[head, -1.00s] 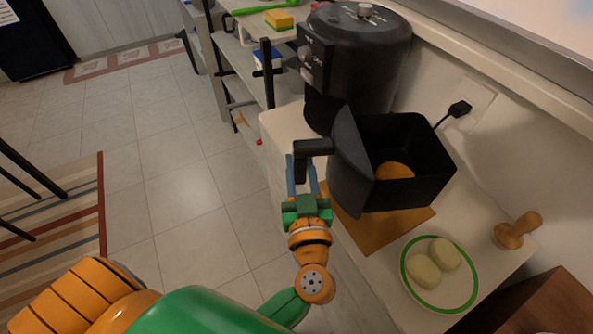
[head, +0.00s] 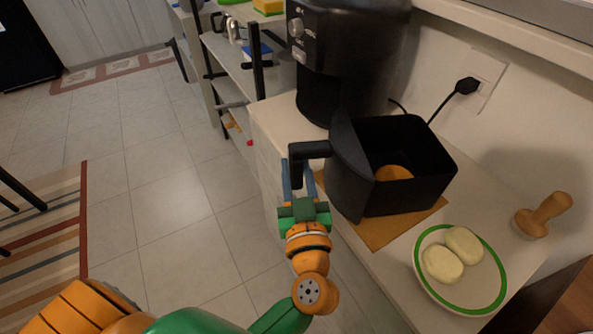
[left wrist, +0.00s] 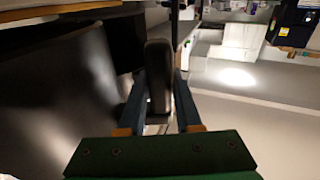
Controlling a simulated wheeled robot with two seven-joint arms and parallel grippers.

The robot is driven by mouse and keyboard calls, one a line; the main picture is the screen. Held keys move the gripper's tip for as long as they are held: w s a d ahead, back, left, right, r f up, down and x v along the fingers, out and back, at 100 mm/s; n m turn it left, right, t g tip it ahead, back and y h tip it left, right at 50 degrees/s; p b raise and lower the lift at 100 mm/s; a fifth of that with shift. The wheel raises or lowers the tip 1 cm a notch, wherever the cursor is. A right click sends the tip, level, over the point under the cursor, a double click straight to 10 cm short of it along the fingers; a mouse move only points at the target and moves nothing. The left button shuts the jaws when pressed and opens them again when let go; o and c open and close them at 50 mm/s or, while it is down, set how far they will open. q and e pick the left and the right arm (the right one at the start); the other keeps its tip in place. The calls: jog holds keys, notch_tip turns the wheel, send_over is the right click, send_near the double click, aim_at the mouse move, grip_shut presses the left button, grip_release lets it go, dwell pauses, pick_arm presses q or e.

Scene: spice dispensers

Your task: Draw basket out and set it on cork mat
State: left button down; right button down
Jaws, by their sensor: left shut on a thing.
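The black basket (head: 425,183) is out of the black fryer (head: 345,62) and stands over the cork mat (head: 386,230), covering much of it. I cannot tell whether its base touches the mat. A round orange-brown item (head: 394,172) lies inside it. My left gripper (head: 299,176) is shut on the basket's handle (head: 309,150), at the left of the basket. In the left wrist view the handle (left wrist: 158,75) stands between the two fingers. My right gripper is in neither view.
A green-rimmed plate (head: 484,303) with two pale rounds is at the front right of the counter. A wooden press (head: 543,214) stands beside it by the wall. A plug (head: 467,86) is in the wall socket. A shelf (head: 236,60) stands beyond the fryer.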

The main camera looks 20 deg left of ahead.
pick_arm(q)
jog(key=shift+f, duration=0.5)
dwell(0.4)
jog(key=c, duration=0.5)
grip_release()
